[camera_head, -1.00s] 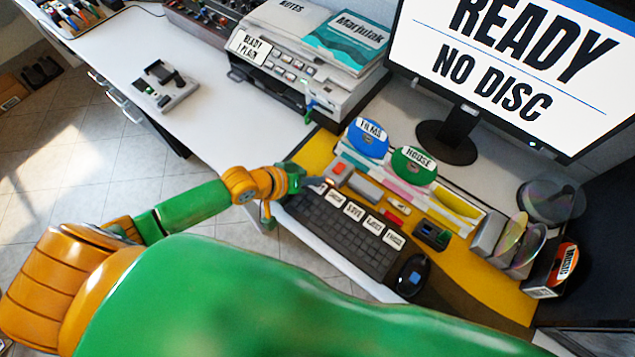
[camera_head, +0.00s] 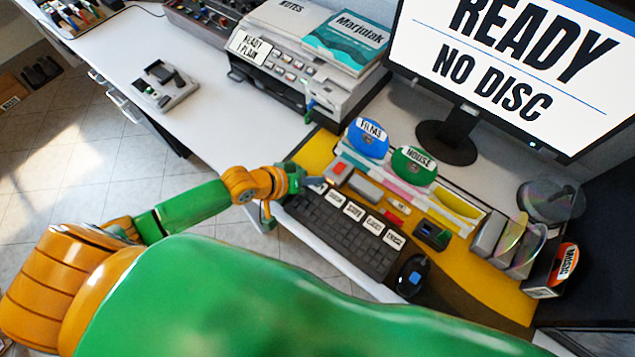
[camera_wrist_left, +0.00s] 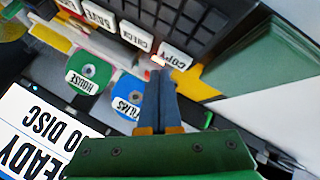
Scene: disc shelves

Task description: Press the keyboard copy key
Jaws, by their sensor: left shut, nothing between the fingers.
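The black keyboard (camera_head: 328,226) lies on the yellow desk mat, with a row of white labelled keys along its far side. My left gripper (camera_head: 321,186) is shut and empty at the keyboard's left end. In the left wrist view its blue-grey fingertips (camera_wrist_left: 159,66) sit right beside the COPY key's edge. I cannot tell whether they touch it. My right gripper is out of view.
The monitor (camera_head: 510,60) reads READY, NO DISC. Blue FILMS (camera_head: 369,142) and green HOUSE (camera_head: 414,169) discs stand behind the keyboard. A black mouse (camera_head: 412,278) lies at its right end. The printer (camera_head: 290,85) stands at the back left. The white desk (camera_head: 215,110) has free room left of it.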

